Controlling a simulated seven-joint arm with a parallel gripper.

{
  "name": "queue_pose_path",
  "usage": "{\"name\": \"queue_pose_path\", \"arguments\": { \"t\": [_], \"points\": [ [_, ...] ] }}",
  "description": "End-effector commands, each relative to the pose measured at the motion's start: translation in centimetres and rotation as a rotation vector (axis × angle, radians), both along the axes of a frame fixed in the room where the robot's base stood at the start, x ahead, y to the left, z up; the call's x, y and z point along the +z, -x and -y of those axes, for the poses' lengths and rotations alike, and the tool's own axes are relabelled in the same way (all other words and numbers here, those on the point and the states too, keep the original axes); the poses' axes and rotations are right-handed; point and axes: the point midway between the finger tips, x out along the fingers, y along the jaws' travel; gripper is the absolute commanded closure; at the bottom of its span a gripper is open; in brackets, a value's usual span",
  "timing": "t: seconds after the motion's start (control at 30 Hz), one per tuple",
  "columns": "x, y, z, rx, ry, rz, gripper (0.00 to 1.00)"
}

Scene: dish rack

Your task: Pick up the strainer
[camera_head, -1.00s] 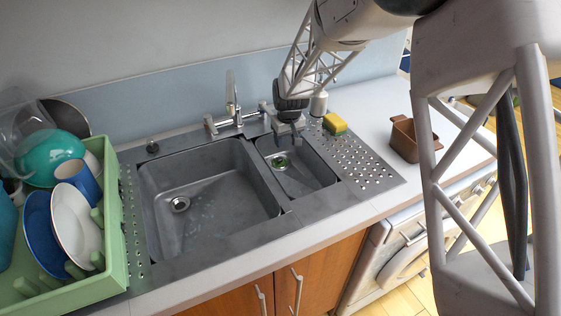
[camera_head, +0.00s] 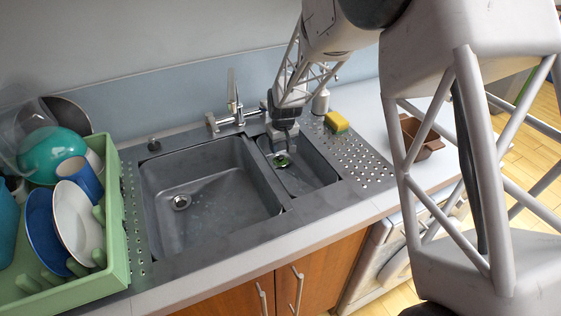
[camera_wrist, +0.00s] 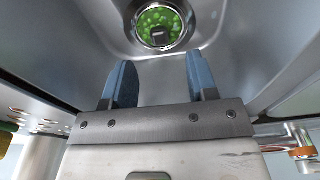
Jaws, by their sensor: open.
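The strainer (camera_head: 283,161) is a small green, perforated piece with a dark knob, seated in the drain of the small right sink basin. It also shows in the wrist view (camera_wrist: 152,20), at the top centre, beyond my fingertips. My gripper (camera_head: 287,149) is inside the small basin, above the strainer. In the wrist view its two blue fingers (camera_wrist: 158,80) are apart with nothing between them, and the strainer lies ahead, not touched. In the head view my fingers partly overlap the basin's back area.
The small basin's walls (camera_head: 318,160) stand close around my gripper. The faucet (camera_head: 236,110) is behind the sink. A yellow sponge (camera_head: 337,122) lies at the back right, and a brown dish (camera_head: 425,145) sits on the counter. A green dish rack (camera_head: 118,225) with dishes stands left.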

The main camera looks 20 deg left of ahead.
Motion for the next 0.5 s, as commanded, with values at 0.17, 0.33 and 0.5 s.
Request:
{"name": "queue_pose_path", "arguments": {
  "t": [0.17,0.33,0.5],
  "points": [
    [-0.09,-0.01,-0.01,0.0,-0.001,0.001,0.47],
    [-0.16,-0.01,-0.01,0.0,0.0,0.0,0.47],
    [-1.07,-0.03,-0.05,0.0,0.0,0.0,0.47]
  ]
}}
